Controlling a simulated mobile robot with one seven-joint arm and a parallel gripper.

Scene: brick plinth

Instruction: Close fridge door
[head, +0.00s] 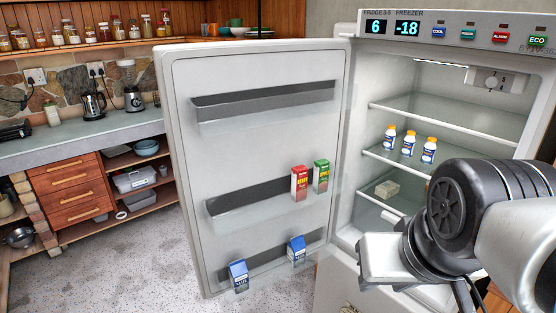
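The fridge (455,70) stands at the right with its interior showing. Its door (262,152) stands wide open, swung out to the left, with its inner side and shelves facing me. My gripper (372,262) is at the lower right, in front of the fridge opening and to the right of the door. It looks apart from the door's free edge, which is far to its left. Its fingers cannot be made out, so I cannot tell whether it is open or shut. My arm hides the lower right of the fridge interior.
The door shelves hold a red carton (299,183), a green carton (321,176) and two blue cartons (238,276). Several small bottles (408,144) stand on a fridge shelf. A counter (60,142) with drawers runs along the left. Speckled floor (135,245) left of the door is clear.

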